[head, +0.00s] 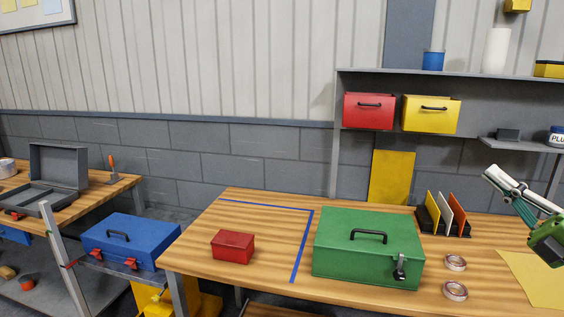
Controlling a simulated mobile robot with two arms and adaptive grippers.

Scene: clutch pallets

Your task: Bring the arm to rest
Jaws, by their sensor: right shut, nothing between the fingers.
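My right gripper (503,183) shows at the right edge of the head view, above the right part of the wooden workbench (262,271). Its fingers are shut with nothing between them, and it touches nothing that I can see. Part of my right arm, green, shows behind it and is cut off by the picture edge. My left gripper is not in view.
A green toolbox (367,247) and a small red box (233,246) stand on the workbench. Blue tape (302,245) marks an area around the red box. Tape rolls (455,263) and upright dividers (443,220) are near my gripper. A blue toolbox (130,241) is at left.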

